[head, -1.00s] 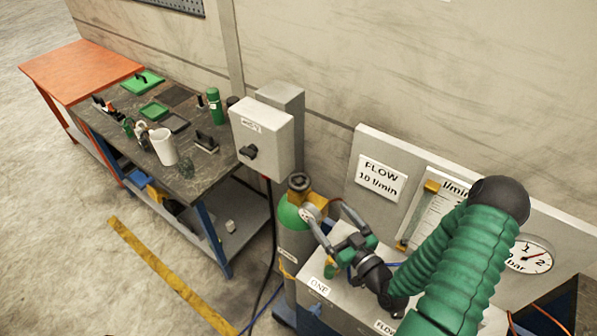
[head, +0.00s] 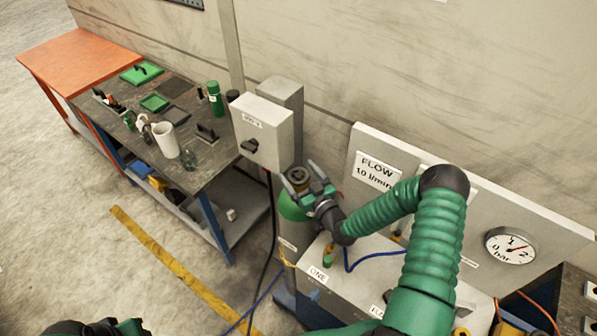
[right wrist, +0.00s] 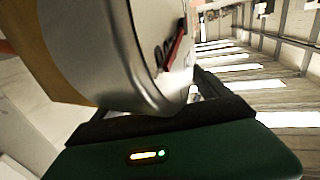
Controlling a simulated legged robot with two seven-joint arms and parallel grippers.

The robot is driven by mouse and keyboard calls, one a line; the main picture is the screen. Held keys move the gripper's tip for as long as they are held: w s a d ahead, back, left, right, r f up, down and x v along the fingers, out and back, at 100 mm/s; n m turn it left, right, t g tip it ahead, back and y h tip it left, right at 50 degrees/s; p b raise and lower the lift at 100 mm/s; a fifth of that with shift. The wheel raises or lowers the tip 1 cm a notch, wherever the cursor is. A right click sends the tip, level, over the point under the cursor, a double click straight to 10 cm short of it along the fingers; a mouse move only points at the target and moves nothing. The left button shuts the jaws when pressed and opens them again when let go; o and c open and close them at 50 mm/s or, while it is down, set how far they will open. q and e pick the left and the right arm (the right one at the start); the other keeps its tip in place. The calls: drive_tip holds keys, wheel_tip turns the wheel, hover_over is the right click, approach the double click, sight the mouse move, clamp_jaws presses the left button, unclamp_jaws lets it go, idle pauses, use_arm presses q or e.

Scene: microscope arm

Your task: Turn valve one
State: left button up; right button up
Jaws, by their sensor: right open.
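My right gripper (head: 306,180) is open at the top of a green-and-grey gas cylinder (head: 294,227). Its fingers stand around or just beside the brass valve top (head: 297,174); I cannot tell whether they touch it. In the right wrist view, a round metal gauge (right wrist: 135,50) with a red needle is very close to the jaws, with a brass-coloured body (right wrist: 55,50) to its left. A label reading ONE (head: 318,274) is on the grey box, with a small green-and-yellow fitting (head: 328,256) behind it. My left gripper's jaws are out of sight.
A workbench (head: 205,165) with a white mug and tools stands to the left. A panel with a pressure dial (head: 511,246) is at the right. Hoses hang near the cylinder.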

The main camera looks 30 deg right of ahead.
drive_tip(key=shift+a, duration=0.1)
drive_tip(key=shift+a, duration=0.15)
drive_tip(key=c, duration=1.4)
drive_tip(key=n+y+b, duration=0.1)
drive_tip(key=y+b, duration=0.1)
drive_tip(key=n+y+b, duration=0.1)
drive_tip(key=y+b, duration=0.1)
drive_tip(key=n+y+b, duration=0.2)
drive_tip(key=shift+f+g+b, duration=0.4)
drive_tip(key=shift+r+n+g+y+b, duration=0.15)
drive_tip(key=shift+n+g+y+b, duration=0.2)
drive_tip(key=shift+y, duration=0.35)
drive_tip(key=shift+s+r+n+g+y, duration=0.1)
drive_tip(key=shift+r+n+g+y, duration=0.15)
drive_tip(key=shift+n+y, duration=0.3)
